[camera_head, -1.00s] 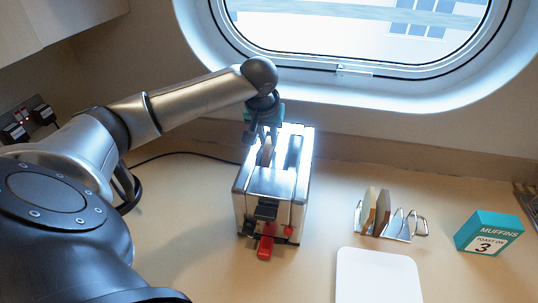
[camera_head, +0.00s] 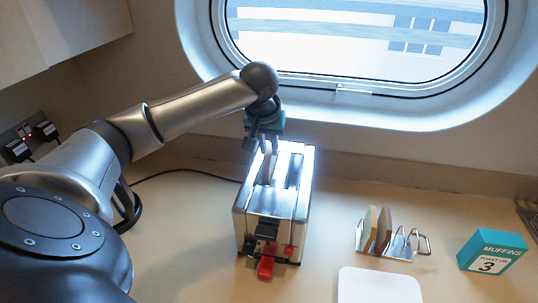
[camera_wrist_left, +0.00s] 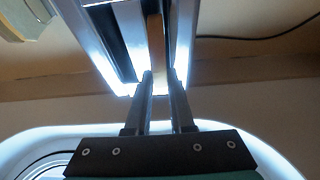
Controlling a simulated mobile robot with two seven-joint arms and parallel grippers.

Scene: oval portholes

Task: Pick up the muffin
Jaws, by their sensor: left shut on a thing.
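The muffin (camera_head: 268,170) is a thin, tan-brown slice standing on edge at the far end of the left slot of the shiny metal toaster (camera_head: 246,207). Its upper part shows above the slot; its lower part is hidden. My left gripper (camera_head: 263,148) comes down over the toaster's far end, its fingers shut on the muffin's top. In the left wrist view the muffin (camera_wrist_left: 155,45) runs up from between the two fingertips (camera_wrist_left: 160,82), with the bright toaster (camera_wrist_left: 125,45) around it. My right gripper is not in view.
A metal rack (camera_head: 412,246) with bread slices stands right of the toaster. A teal muffins box (camera_head: 492,251) is farther right. A white board (camera_head: 378,287) lies in front. Black plugs (camera_head: 30,138) and a cable are at left. An oval porthole (camera_head: 350,112) is behind.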

